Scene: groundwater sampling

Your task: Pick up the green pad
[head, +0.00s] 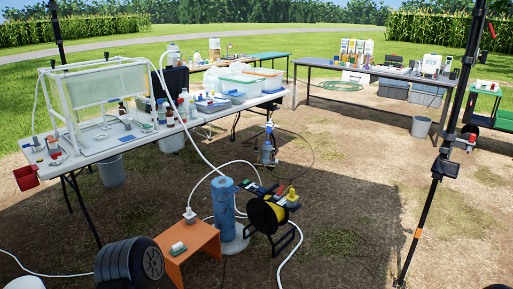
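A small block with green and white parts (178,248) lies on top of the low orange stool (202,240) in the lower middle of the head view. It is the closest match to the green pad, but it is too small to tell its exact shape. Nothing is touching it from above. Neither my left nor my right gripper can be made out in this view.
A blue well pipe (223,205) and a yellow-and-black reel (266,215) stand right of the stool. White hoses cross the ground. A crowded white table (100,148) stands behind left, a grey table (345,70) farther back. Open ground lies at the right.

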